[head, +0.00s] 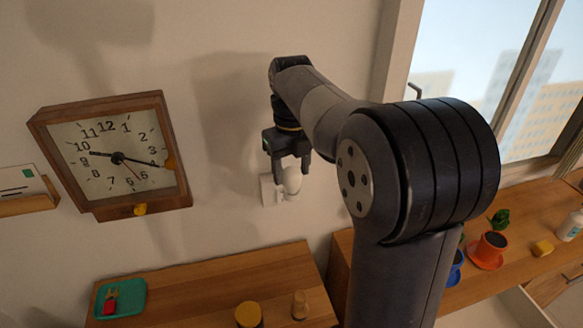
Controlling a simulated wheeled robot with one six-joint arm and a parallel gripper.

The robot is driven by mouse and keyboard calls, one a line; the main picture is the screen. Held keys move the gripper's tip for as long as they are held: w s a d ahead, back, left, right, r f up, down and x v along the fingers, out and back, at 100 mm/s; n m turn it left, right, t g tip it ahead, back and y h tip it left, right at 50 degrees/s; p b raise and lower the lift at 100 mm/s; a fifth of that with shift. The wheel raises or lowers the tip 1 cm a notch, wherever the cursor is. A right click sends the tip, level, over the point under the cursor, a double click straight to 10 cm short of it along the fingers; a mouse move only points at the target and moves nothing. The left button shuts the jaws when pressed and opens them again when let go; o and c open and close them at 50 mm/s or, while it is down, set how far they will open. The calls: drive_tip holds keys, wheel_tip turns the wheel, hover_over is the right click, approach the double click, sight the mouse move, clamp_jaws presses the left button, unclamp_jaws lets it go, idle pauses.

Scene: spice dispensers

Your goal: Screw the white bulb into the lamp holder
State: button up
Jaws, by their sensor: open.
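The white bulb (292,181) is in front of the wall, between or just below the fingertips of my gripper (291,172). My gripper points down and its fingers are apart, one on each side of the bulb's upper part. The lamp holder (268,189) appears as a white square fitting on the wall, just left of and behind the bulb. The bulb's base end overlaps the holder in this view, and I cannot tell whether it is seated in it.
A wooden clock (118,157) hangs on the wall at left. Below is a wooden surface (200,285) with a green tray (119,298), a yellow-lidded jar (248,315) and a small wooden shaker (300,305). At right, a counter holds an orange pot (490,247) and a white bottle (570,225).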

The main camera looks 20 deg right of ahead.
drive_tip(key=n, duration=1.4)
drive_tip(key=shift+a+n, duration=0.1)
drive_tip(key=shift+n, duration=0.2)
drive_tip(key=n, duration=0.6)
drive_tip(key=shift+s, duration=0.1)
drive_tip(key=n, duration=0.6)
drive_tip(key=shift+n, duration=0.4)
drive_tip(key=shift+c, duration=0.4)
drive_tip(key=c, duration=0.8)
drive_tip(key=m, duration=0.7)
drive_tip(key=shift+c, duration=0.2)
drive_tip(key=o, duration=1.2)
drive_tip(key=shift+c, duration=0.2)
